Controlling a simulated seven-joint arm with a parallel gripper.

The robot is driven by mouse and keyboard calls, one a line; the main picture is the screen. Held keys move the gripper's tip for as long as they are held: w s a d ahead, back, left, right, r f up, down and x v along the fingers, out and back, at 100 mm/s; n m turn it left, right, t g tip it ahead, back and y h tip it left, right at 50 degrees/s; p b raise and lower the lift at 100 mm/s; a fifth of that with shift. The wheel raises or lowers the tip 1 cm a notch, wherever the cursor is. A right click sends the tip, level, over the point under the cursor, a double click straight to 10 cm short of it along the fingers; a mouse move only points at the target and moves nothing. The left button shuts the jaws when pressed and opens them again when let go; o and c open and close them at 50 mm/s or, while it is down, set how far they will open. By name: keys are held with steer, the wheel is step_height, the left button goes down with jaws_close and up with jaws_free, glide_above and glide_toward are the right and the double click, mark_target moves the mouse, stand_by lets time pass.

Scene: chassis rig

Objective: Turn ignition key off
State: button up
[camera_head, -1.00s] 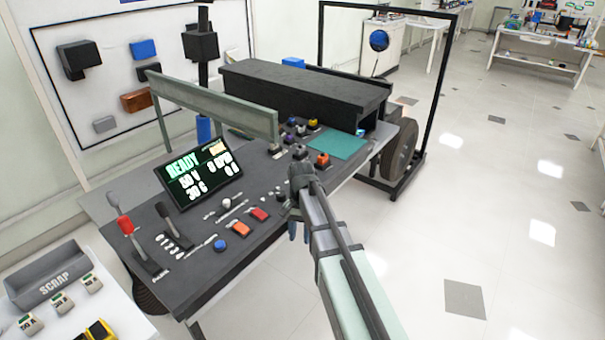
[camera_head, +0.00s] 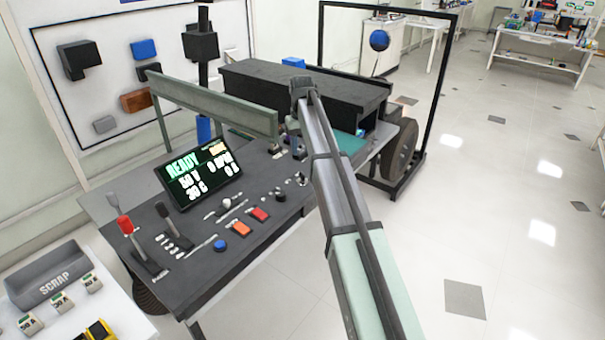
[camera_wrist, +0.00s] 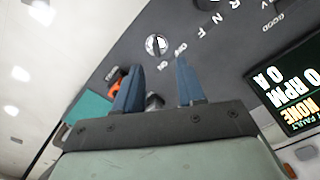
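The ignition key (camera_wrist: 156,44) shows in the wrist view as a round pale switch with a dark bar, beside OFF and ON lettering on the dark panel. I cannot tell for certain which word it points to. In the head view a small pale round fitting (camera_head: 301,179) near the console's right edge appears to be the same switch. My gripper (camera_wrist: 159,64) is open, its two blue fingers apart, with nothing held. It is above the panel, and the key lies beyond the fingertips, apart from them. In the head view my arm hides part of the console.
The display (camera_head: 198,174) reads READY and 0 RPM. A grey-green rail (camera_head: 215,108) and a long black box (camera_head: 290,82) stand behind. Open floor lies right.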

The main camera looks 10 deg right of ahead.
mark_target(303, 174)
steer(key=shift+n, duration=0.5)
steer(key=f, duration=0.4)
steer(key=w+f, duration=0.1)
steer(key=f, duration=0.7)
steer(key=shift+w+d+f, duration=0.2)
steer(key=shift+w+d, duration=0.15)
steer(key=shift+w, duration=0.05)
jaws_close()
